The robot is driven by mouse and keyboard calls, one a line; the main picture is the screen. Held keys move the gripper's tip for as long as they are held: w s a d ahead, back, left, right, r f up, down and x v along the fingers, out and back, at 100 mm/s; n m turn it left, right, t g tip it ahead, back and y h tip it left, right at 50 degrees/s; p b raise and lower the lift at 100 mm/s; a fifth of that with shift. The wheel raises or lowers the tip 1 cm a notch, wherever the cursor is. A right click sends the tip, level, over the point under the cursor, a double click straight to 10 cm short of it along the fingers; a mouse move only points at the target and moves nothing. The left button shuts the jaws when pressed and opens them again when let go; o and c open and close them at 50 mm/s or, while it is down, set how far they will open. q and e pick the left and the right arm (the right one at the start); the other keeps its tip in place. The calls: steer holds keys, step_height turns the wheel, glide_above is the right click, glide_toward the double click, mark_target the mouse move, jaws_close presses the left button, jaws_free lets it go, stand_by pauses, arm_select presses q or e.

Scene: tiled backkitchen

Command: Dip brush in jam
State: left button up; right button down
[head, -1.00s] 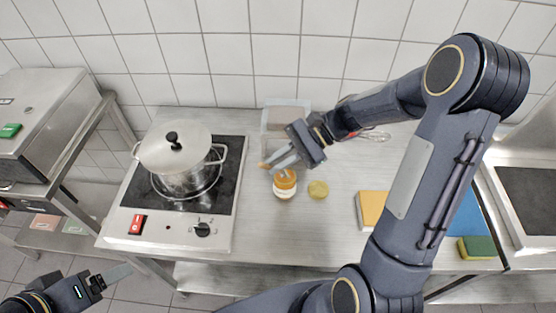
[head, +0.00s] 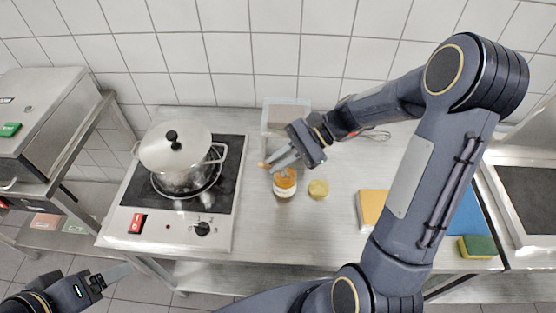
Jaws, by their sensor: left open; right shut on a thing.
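An open glass jar of orange jam (head: 285,185) with a pale label stands upright on the steel table, right of the hob. A round yellow lid (head: 318,189) lies beside it. My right gripper (head: 273,163) is just behind and above the jar, its fingers pointing left. It is shut on the brush (head: 263,165), of which only a small tan end shows at the fingertips. The bristles are hidden or too small to make out, so I cannot tell whether they touch the jam. My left gripper (head: 112,277) is open and empty, low at the left, in front of the table.
A lidded pot (head: 180,155) stands on the black hob (head: 213,185) at left. A clear container (head: 284,112) and a whisk (head: 375,135) lie behind my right gripper. A yellow block (head: 371,206) and a sponge (head: 478,247) are at right. The table's front middle is clear.

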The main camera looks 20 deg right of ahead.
step_height(320, 180, up, 7)
steer(key=p, duration=0.5)
stand_by(0.5)
stand_by(0.7)
